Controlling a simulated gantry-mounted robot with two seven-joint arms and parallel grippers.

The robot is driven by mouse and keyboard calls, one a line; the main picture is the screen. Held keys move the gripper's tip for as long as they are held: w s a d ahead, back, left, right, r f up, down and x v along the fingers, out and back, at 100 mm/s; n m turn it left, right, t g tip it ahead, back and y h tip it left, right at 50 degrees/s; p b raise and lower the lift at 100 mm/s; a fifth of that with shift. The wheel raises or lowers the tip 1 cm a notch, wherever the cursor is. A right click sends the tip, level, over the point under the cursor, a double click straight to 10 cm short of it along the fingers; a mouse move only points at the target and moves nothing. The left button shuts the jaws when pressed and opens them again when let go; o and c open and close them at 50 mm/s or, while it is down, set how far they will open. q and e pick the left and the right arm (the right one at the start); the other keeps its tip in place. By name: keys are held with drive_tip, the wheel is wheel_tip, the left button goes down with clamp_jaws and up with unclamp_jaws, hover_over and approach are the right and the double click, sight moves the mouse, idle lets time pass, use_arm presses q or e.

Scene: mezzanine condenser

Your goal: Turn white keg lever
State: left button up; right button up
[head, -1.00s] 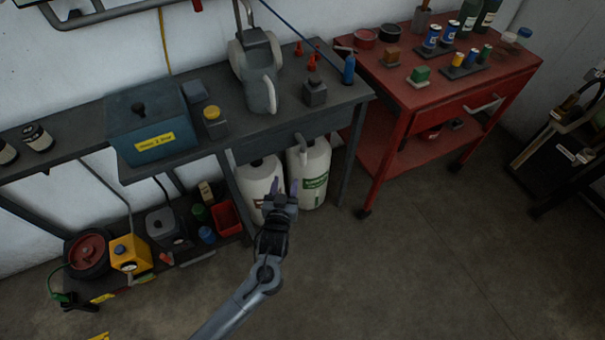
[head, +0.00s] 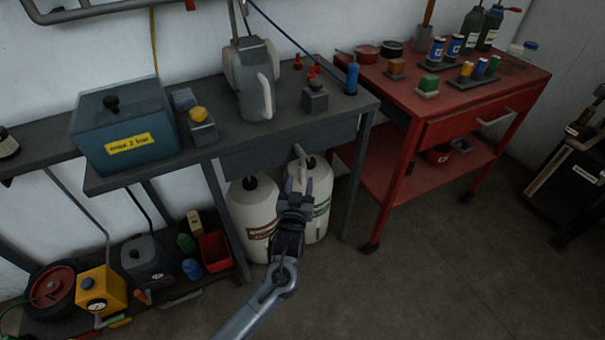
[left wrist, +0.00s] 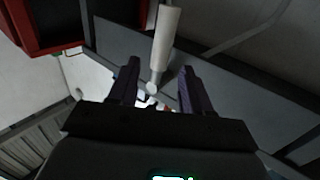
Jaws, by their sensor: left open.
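Two white kegs stand on the floor under the grey bench: a keg with a brown label (head: 247,208) and, to its right, a keg with a green label (head: 322,190). A white lever (head: 299,152) shows above the green-labelled keg, below the bench top. In the left wrist view, the pale lever (left wrist: 165,40) points down the picture, its lower end between my finger lines. My left gripper (head: 299,185) is open in front of the green-labelled keg, hiding part of it; its purple fingers (left wrist: 159,78) are apart. I cannot tell whether they touch the lever. My right gripper is not in view.
The grey bench (head: 225,92) overhangs the kegs, with a leg (head: 357,180) to their right. A red cart (head: 400,195) stands further right. A low shelf with a yellow box (head: 100,290) and red bin (head: 214,252) is left. Floor at front right is clear.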

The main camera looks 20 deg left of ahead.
sight(302, 173)
use_arm(q)
drive_tip(key=b+x, duration=0.2)
drive_tip(key=x, duration=0.3)
drive_tip(key=shift+f, duration=0.1)
drive_tip(key=shift+w+a+b, duration=0.15)
drive_tip(key=shift+w+b, duration=0.15)
drive_tip(key=shift+w, duration=0.4)
clamp_jaws()
